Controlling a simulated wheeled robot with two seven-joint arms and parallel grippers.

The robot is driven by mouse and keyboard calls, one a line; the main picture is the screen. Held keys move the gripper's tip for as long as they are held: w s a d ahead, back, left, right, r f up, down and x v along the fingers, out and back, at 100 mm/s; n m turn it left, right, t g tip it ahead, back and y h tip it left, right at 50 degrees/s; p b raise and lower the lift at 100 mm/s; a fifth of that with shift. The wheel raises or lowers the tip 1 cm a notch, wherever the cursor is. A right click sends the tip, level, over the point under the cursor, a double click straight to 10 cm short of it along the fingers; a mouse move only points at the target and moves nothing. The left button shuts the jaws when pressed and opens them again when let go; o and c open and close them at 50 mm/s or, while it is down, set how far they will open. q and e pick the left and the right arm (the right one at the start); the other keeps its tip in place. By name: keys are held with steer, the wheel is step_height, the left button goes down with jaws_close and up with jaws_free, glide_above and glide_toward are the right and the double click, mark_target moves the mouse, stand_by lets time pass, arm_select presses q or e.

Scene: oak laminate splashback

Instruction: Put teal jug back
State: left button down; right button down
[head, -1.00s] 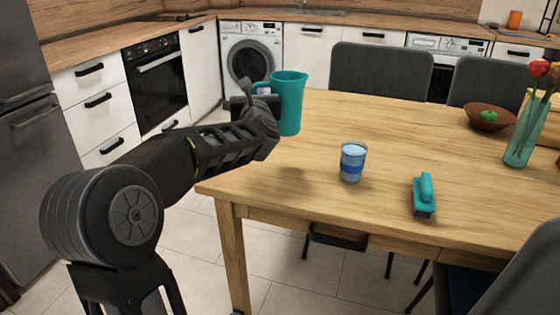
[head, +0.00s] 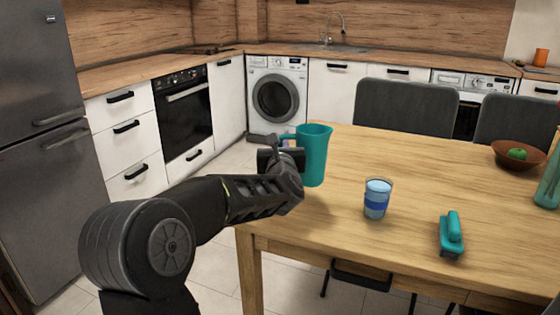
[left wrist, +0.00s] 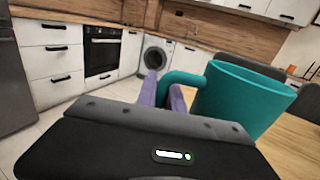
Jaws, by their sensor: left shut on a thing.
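The teal jug (head: 315,152) is upright at the left end of the wooden table (head: 350,240), in the head view. My left gripper (head: 288,146) is shut on its handle, to the left of the jug's body. In the left wrist view the jug (left wrist: 242,98) is at the right, with its handle (left wrist: 180,82) between the purple fingers (left wrist: 166,92). Whether the jug's base touches the table I cannot tell. My right gripper is not in view.
A glass with a blue band (head: 377,198) and a teal brush-like tool (head: 451,234) stand on the table, right of the jug. A brown bowl (head: 520,155) holds a green fruit. Grey chairs (head: 405,108) line the far side. Counters, an oven (head: 185,110) and a washing machine (head: 277,95) are behind.

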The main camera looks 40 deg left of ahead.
arm_select(q)
steer(key=shift+f+b, duration=0.5)
steer(key=shift+f, duration=1.95)
steer(key=c, duration=1.5)
jaws_free()
steer(key=shift+f, duration=0.1)
steer(key=shift+o, duration=0.2)
steer(key=v, duration=1.2)
